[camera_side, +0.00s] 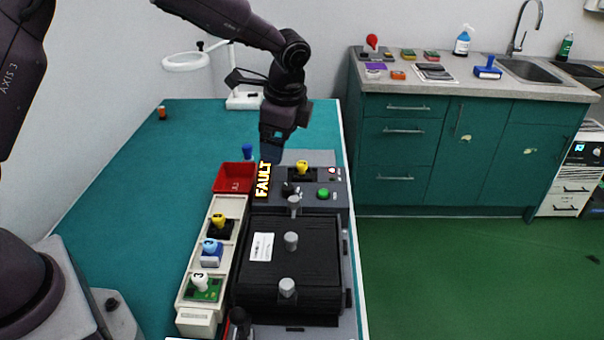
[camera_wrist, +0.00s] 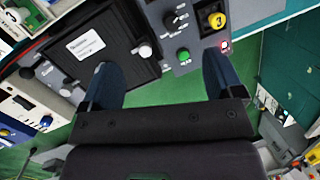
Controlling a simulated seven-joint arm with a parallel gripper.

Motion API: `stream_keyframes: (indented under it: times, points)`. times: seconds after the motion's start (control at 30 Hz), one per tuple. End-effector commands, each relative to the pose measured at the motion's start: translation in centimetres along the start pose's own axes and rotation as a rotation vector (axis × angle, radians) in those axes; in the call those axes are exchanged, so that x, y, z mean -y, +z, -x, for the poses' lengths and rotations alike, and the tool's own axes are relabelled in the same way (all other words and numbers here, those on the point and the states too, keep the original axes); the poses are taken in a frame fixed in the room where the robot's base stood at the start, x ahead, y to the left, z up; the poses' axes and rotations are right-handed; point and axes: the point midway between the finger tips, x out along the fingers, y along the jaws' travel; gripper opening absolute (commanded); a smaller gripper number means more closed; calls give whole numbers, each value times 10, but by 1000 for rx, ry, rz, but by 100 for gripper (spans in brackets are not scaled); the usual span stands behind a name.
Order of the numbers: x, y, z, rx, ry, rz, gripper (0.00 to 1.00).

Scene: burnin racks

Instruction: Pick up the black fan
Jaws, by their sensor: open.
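No part is plainly marked as a fan. One black square part with a yellow knob (camera_side: 219,229) sits in the far compartment of the long white tray (camera_side: 196,316). A similar dark part with a yellow knob (camera_side: 301,168) sits in the grey control panel (camera_side: 322,206); its yellow top shows a 3 in the wrist view (camera_wrist: 217,20). My gripper (camera_side: 270,155) is above the far end of the bench, near the panel. In the wrist view its two fingers (camera_wrist: 160,78) are apart with nothing between them.
A black lidded box (camera_side: 305,262) with grey knobs stands before the panel. A lit FAULT sign (camera_side: 263,179) and a red bin (camera_side: 234,177) stand nearby. The tray also holds a blue part (camera_side: 211,256) and a green board (camera_side: 204,291).

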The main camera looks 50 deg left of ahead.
Motion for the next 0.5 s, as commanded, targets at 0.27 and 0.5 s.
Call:
stream_keyframes:
  times: [0.27,0.5]
  points:
    - [58,-42,-44,89,-71,-565,86]
    - [78,-41,-25,134,-115,-844,86]
